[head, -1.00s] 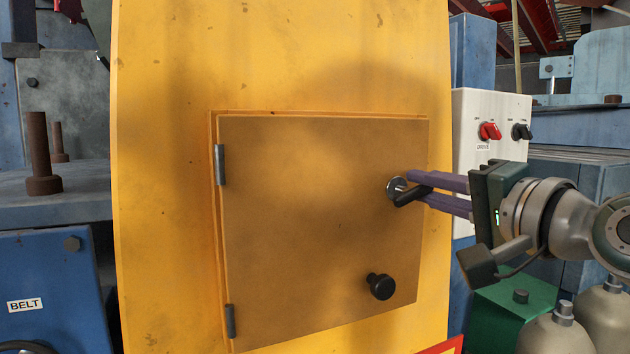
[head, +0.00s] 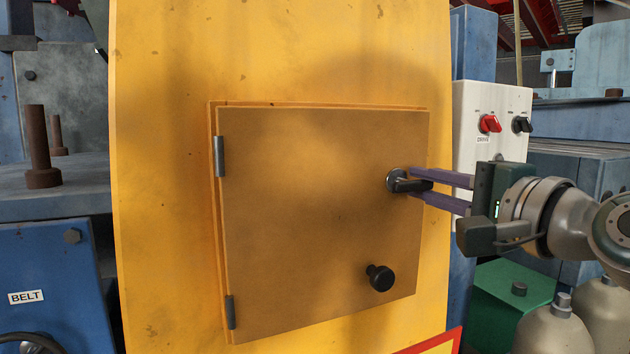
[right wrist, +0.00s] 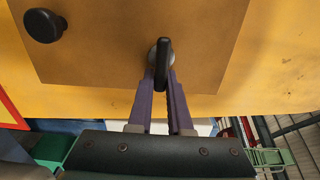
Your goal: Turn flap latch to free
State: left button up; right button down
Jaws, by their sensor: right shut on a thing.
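The flap (head: 310,220) is a tan square door, closed flat in a yellow panel, with two hinges on its left edge. The latch (head: 400,183) is a black lever on a round silver base at the flap's right edge. The lever points right, nearly level, in the head view. The latch also shows in the right wrist view (right wrist: 163,62). My right gripper (head: 425,187) comes in from the right with its purple fingers shut on the latch lever. A black knob (head: 380,278) sits below the latch. My left gripper is not in view.
A white switch box (head: 490,125) with a red and a black switch stands right of the panel, behind my right gripper. Blue machinery (head: 50,280) labelled BELT is at the left. A green box (head: 515,300) and grey bottles are at the lower right.

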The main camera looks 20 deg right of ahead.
jog(key=c, duration=0.8)
grip_release()
jog(key=shift+c, duration=0.2)
jog(key=shift+s, duration=0.1)
jog(key=shift+s+f+b, duration=0.15)
jog(key=shift+s+b, duration=0.15)
jog(key=s+b, duration=0.4)
jog(key=s, duration=0.5)
jog(key=shift+b, duration=0.35)
